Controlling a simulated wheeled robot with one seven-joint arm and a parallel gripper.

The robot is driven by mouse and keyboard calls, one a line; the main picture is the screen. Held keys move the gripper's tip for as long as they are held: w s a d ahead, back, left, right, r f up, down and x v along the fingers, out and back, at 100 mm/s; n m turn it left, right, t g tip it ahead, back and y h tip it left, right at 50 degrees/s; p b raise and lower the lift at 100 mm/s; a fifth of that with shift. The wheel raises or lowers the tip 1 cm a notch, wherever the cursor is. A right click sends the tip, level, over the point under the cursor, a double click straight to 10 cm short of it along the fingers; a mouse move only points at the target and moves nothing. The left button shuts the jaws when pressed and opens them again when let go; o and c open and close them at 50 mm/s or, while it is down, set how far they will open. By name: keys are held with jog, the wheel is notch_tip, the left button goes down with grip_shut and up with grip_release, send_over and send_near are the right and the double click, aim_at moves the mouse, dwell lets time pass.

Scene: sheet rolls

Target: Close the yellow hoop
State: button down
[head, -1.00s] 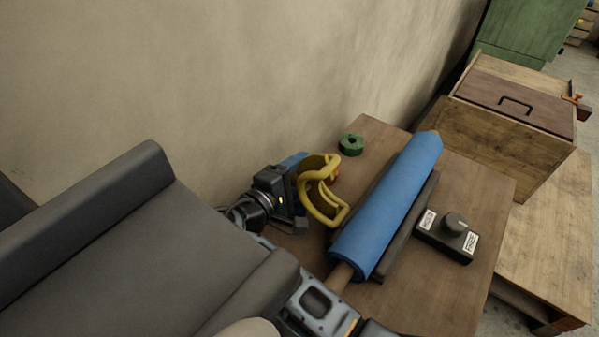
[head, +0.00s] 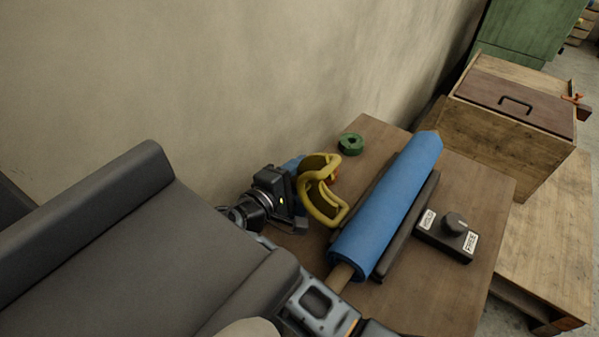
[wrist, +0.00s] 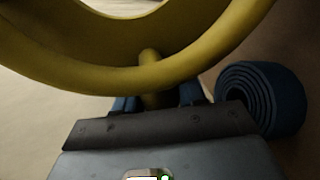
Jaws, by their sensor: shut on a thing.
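The yellow hoop (head: 322,205) stands at the left side of the blue sheet roll (head: 388,205), apart from it. Its two curved parts make an open shape, not around the roll. In the wrist view the hoop (wrist: 150,78) fills the top, with a short yellow stem (wrist: 152,92) running down between the blue fingertips. My gripper (head: 296,170) reaches in from the left and is shut on the hoop; it also shows in the wrist view (wrist: 155,103). The fingertips are partly hidden behind the hoop. The roll's spiral end (wrist: 265,98) shows at the right of the wrist view.
The roll lies on a dark cradle (head: 412,215) on a wooden table (head: 480,185). A dark box with a knob and labels (head: 447,236) stands right of it. A green ring (head: 350,143) lies at the back. A wooden chest (head: 515,120) stands beyond; the wall is close behind.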

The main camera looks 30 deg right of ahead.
aim_at(325, 158)
jog(key=shift+s+d+r+m+t+b, duration=0.25)
jog(key=shift+s+d+r+m+b, duration=0.15)
jog(key=shift+s+r+m, duration=0.7)
jog(key=shift+s+d+r+m+t+b, duration=0.35)
jog(key=shift+s+r+m, duration=0.3)
jog(key=shift+r+m, duration=0.75)
jog(key=shift+s+d+r+m+t+b, duration=0.2)
jog(key=shift+s+d+r+m+b, duration=0.2)
jog(key=shift+s+r+m, duration=0.8)
jog(key=shift+w+f, duration=0.2)
jog(key=shift+w, duration=0.05)
jog(key=c, duration=0.7)
grip_release()
jog(key=shift+c, duration=0.2)
jog(key=shift+a, duration=0.1)
jog(key=shift+b+v, duration=0.55)
jog(key=shift+v, duration=3.3)
jog(key=shift+r, duration=0.15)
